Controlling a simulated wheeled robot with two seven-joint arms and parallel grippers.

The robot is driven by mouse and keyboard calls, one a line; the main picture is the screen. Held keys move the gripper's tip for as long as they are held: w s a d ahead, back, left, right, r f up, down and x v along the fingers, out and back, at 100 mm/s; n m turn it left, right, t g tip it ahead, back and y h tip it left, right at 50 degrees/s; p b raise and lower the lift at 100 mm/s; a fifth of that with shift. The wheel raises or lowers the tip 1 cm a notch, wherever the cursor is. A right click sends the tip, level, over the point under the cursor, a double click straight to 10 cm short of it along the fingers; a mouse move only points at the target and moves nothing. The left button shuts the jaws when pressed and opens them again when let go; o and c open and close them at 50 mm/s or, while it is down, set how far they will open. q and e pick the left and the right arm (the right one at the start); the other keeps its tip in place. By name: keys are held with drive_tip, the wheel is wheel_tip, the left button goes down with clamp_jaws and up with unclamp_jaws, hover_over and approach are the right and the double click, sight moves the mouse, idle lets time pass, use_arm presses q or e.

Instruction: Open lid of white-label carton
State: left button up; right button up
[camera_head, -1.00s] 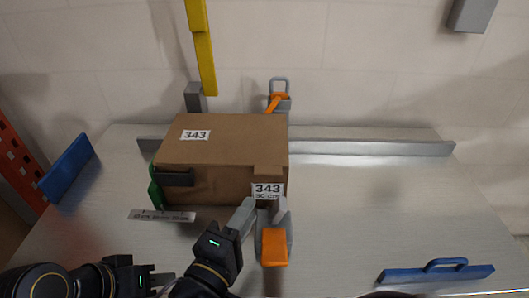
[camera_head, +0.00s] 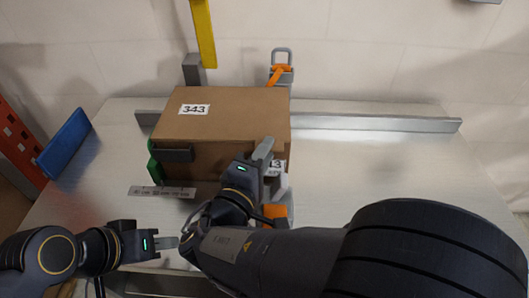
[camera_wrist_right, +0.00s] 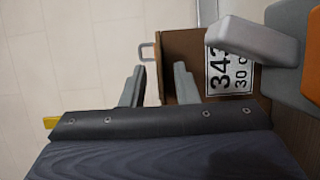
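The brown carton (camera_head: 225,125) stands shut on the metal table, with a white 343 label (camera_head: 194,109) on its top. A second white label at its front right is partly hidden by my right gripper (camera_head: 264,158); it shows large in the right wrist view (camera_wrist_right: 230,70). In that view my right gripper (camera_wrist_right: 158,86) has its fingers apart, one over the carton's brown face (camera_wrist_right: 178,48) and one beyond its edge. No contact can be made out. My left gripper (camera_head: 172,243) is low at the left, apart from the carton; its finger gap is unclear.
A grey and orange clamp (camera_head: 275,211) is by the carton's front right, another (camera_head: 280,72) behind it. A green stop (camera_head: 155,165) and ruler plate (camera_head: 162,192) are at its front left. A metal rail (camera_head: 380,123) runs behind. The table right of the carton is clear.

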clamp_jaws()
